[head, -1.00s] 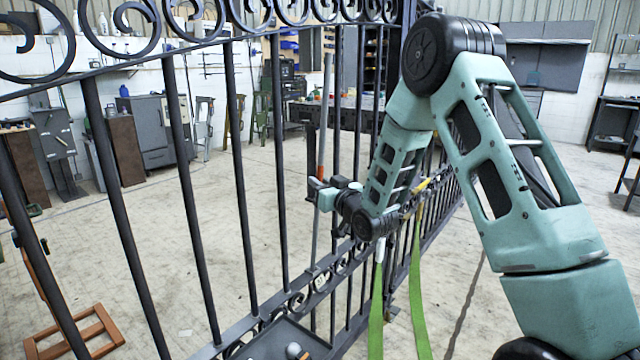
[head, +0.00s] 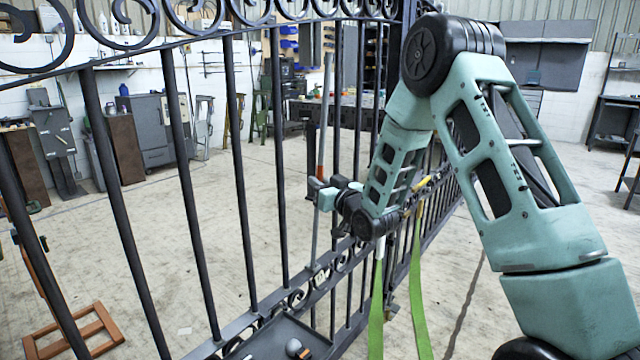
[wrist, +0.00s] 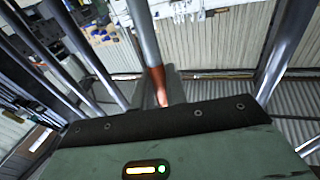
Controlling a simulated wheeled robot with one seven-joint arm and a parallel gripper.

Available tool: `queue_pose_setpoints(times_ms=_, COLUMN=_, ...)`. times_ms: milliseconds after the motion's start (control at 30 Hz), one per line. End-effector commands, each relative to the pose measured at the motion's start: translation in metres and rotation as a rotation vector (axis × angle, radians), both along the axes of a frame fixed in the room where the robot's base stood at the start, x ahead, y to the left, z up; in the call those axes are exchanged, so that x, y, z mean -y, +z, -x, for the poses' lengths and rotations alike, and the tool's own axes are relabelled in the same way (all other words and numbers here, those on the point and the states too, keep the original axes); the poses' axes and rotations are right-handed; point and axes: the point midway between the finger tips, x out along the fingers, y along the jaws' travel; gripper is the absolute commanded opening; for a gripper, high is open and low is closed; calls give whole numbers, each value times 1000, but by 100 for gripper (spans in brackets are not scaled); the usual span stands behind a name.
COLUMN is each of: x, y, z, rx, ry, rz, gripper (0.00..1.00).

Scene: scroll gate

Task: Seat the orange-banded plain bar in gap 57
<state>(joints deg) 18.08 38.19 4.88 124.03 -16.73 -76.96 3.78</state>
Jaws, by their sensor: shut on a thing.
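The orange-banded bar (head: 328,85) is a plain grey upright bar with an orange band (head: 321,150), among the black bars of the gate (head: 240,170). My gripper (head: 318,193) is shut on it just below the band. Its lower end comes down near the scrolled lower rail (head: 262,312); I cannot tell whether it touches or sits in a gap. In the wrist view the bar (wrist: 144,35) rises from behind my gripper (wrist: 163,108), the orange band close to it. I cannot read a gap number in the head view.
A grey tray (head: 262,345) with small round things sits at the foot of the gate. Green straps (head: 418,310) hang to the right of my gripper. A wooden stand (head: 88,335) is at the lower left. The floor behind the gate is mostly clear.

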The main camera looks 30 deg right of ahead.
Motion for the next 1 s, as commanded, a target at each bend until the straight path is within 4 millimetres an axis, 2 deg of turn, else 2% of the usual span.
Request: queue_pose_setpoints(times_ms=1000, x=-5, y=1, z=-13, rx=-29, ry=1, rz=11, gripper=0)
